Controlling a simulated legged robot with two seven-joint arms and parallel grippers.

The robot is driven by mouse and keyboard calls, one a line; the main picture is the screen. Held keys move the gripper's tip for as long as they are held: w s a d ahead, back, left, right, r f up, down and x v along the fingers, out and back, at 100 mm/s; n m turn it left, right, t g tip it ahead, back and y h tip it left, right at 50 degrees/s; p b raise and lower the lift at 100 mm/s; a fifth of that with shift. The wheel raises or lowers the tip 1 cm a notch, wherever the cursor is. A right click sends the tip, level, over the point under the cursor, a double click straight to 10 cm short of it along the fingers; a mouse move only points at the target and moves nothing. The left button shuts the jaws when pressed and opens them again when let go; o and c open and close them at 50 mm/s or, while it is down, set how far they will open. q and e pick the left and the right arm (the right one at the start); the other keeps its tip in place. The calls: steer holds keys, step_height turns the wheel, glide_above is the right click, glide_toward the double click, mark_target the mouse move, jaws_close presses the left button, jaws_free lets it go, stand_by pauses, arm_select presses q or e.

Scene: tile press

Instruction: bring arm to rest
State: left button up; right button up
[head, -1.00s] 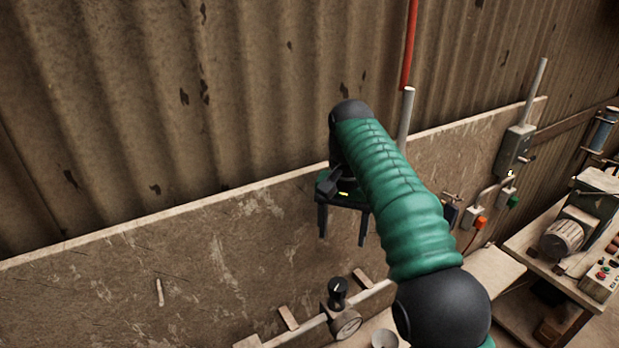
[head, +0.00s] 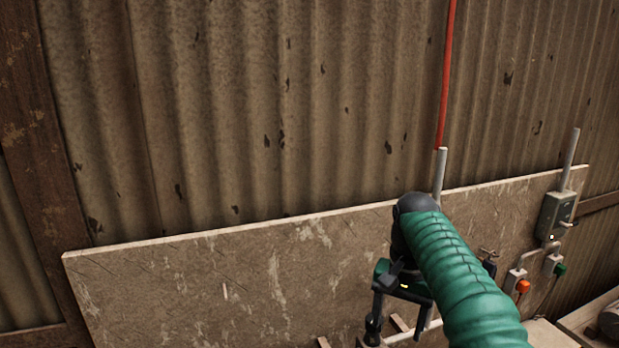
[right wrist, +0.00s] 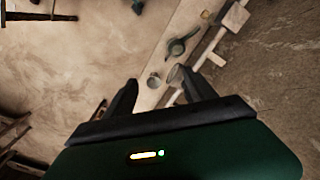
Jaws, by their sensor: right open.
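My right arm, in a green sleeve, comes in from the lower right of the head view. Its gripper (head: 400,322) hangs fingers down in front of the board on the wall, open, with nothing seen between the fingers. In the right wrist view the two dark fingers (right wrist: 158,82) stand apart. Beyond them lies a pale bench strip with a small grey cup (right wrist: 153,82) and a dark grey-green part (right wrist: 178,47). The cup appears well past the fingertips, not held. My left gripper is in neither view.
A scuffed board (head: 210,275) runs along the corrugated wall (head: 330,100). A red pipe (head: 446,75) comes down behind the arm. A switch box (head: 556,217) and an orange plug (head: 523,286) are at the right.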

steer(key=s+d+f+n+b, duration=0.1)
steer(key=s+f+b, duration=0.3)
steer(key=f, duration=0.5)
steer(key=s+f+n+t+b, duration=0.15)
steer(key=f+b, duration=0.35)
steer(key=f, duration=0.5)
steer(key=s+d+f+b, duration=0.1)
steer(key=s+f+b, duration=0.3)
steer(key=f, duration=0.5)
steer(key=s+f+n+b, duration=0.3)
steer(key=s+f+b, duration=0.3)
steer(key=s+f, duration=0.5)
step_height(320, 180, down, 4)
steer(key=shift+s+d+r+t+b, duration=0.1)
steer(key=shift+s+d+t+b, duration=0.05)
steer(key=shift+s+t+b, duration=0.25)
steer(key=shift+w, duration=0.15)
steer(key=shift+c, duration=0.4)
